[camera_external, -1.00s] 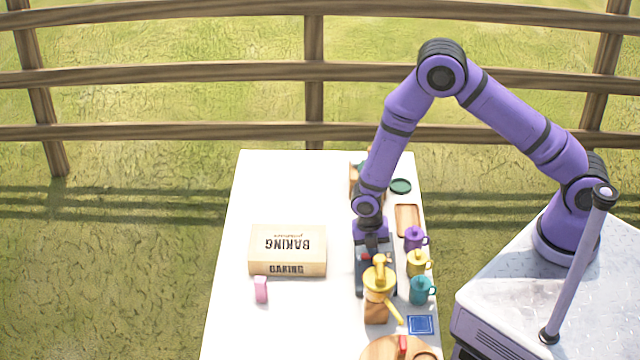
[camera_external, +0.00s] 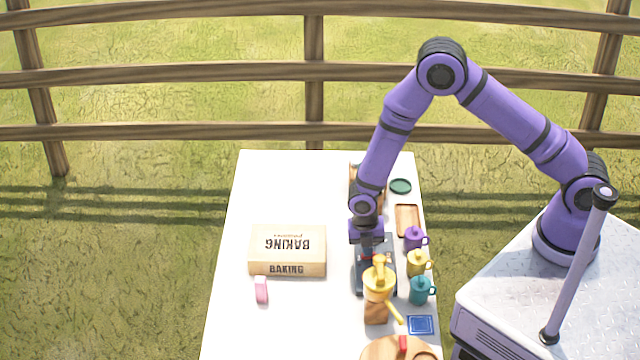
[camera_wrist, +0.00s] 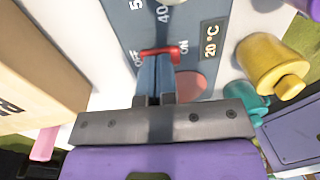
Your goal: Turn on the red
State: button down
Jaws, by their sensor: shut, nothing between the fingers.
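A blue-grey device (camera_external: 361,287) lies on the table under my gripper. In the wrist view its panel (camera_wrist: 205,14) bears a red switch (camera_wrist: 160,52) between the marks OFF on the left and ON on the right. A "20 °C" display (camera_wrist: 212,40) sits right of it. My gripper (camera_wrist: 157,72) is shut and empty, its fingertips at the near edge of the red switch. I cannot tell whether they press on it. In the outside view my gripper (camera_external: 367,252) points down over the device, and the switch is mostly hidden.
A yellow-topped grinder (camera_external: 378,285) stands close in front of the device. A baking box (camera_external: 288,250) and a pink item (camera_external: 261,290) lie left. The table's far left is clear.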

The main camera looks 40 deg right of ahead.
aim_at(363, 255)
notch_tip(363, 255, up, 14)
jog(key=w+a, duration=0.1)
jog(key=shift+w+a, duration=0.25)
jog(key=shift+d+f, duration=0.1)
jog(key=shift+f, duration=0.05)
dwell(0.5)
jog(key=shift+s+d, duration=0.4)
jog(key=shift+s, duration=0.1)
jog(key=f, duration=0.4)
jog(key=s+d+f, duration=0.1)
jog(key=f, duration=0.9)
jog(key=shift+s+d, duration=0.25)
jog(key=shift+s, duration=0.05)
